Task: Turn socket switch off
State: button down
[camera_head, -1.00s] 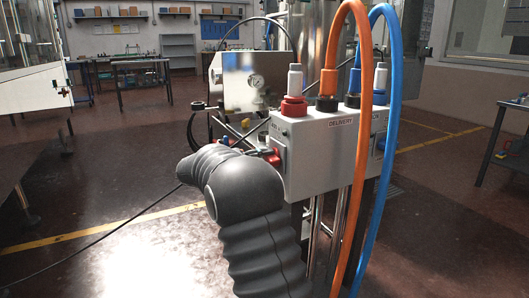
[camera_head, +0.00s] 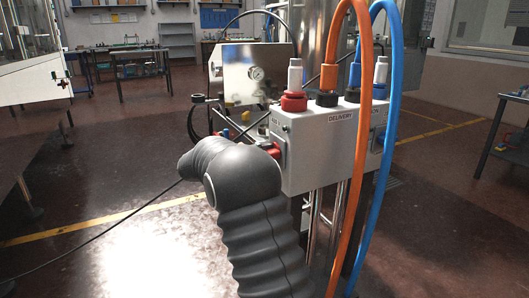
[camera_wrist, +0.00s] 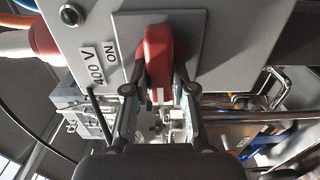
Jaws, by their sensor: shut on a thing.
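The socket switch is a red handle (camera_wrist: 158,50) on a grey plate (camera_wrist: 190,25) on the side of the grey socket box. In the wrist view my gripper (camera_wrist: 160,92) has a finger on each side of the handle's lower end and is shut on it. In the head view the red handle (camera_head: 271,150) shows just beyond my dark, ribbed arm, which hides most of the gripper. The socket box (camera_head: 320,165) carries a "DELIVERY" label on its front.
An orange hose (camera_head: 366,120) and a blue hose (camera_head: 394,100) loop down in front of the box. A dark cable crosses the floor at left. Open floor (camera_head: 120,165) lies left.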

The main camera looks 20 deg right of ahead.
jog(key=c, duration=1)
grip_release()
jog(key=shift+o, duration=0.2)
jog(key=a, duration=1.2)
jog(key=shift+s, duration=0.2)
